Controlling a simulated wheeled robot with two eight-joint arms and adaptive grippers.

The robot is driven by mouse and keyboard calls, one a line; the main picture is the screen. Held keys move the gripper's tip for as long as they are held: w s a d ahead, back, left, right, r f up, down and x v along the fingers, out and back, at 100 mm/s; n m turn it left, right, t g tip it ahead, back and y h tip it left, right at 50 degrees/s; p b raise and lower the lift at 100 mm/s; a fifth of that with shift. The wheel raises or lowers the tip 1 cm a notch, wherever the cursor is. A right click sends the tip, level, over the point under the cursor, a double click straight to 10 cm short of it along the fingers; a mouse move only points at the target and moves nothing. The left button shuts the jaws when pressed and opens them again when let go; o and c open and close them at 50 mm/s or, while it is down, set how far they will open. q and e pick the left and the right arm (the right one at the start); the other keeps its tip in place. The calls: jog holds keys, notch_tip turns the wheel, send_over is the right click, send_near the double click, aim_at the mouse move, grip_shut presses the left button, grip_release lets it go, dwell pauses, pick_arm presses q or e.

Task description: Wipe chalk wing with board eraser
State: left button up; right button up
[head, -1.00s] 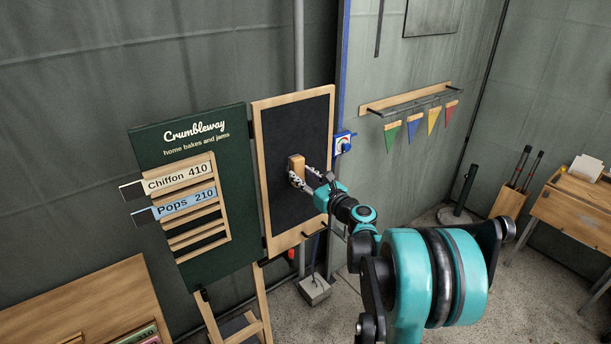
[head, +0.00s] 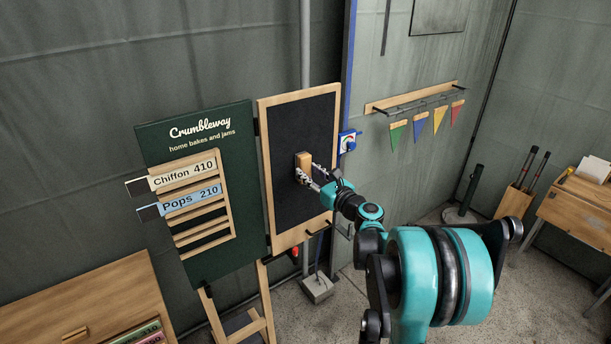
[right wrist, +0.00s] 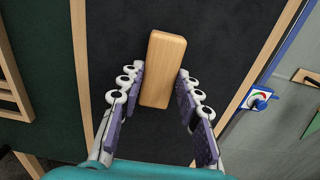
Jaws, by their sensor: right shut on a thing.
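The chalk wing (head: 318,125) is a black panel in a light wood frame, hinged to the right of the green Crumbleway board. I see no clear chalk marks on it in the head view. My right gripper (head: 308,175) is shut on the board eraser (head: 305,165), a wood-backed block held against or very close to the panel. In the right wrist view the eraser (right wrist: 163,68) sits between the purple-padded fingers (right wrist: 160,95), with the dark panel (right wrist: 215,40) behind. The eraser's underside is hidden. My left gripper is not in view.
The green board (head: 205,130) holds the Chiffon 410 and Pops 210 strips. A blue-edged switch box (head: 347,142) and a rack with pennants (head: 415,100) are right of the wing. A wooden table (head: 100,305) stands at lower left.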

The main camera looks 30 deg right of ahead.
jog(key=shift+d, duration=0.1)
jog(key=shift+w+d, duration=0.1)
jog(key=shift+d, duration=1.15)
jog(key=shift+d, duration=0.1)
jog(key=shift+w+d, duration=0.1)
jog(key=shift+d, duration=1.05)
jog(key=s, duration=0.7)
jog(key=shift+d, duration=0.25)
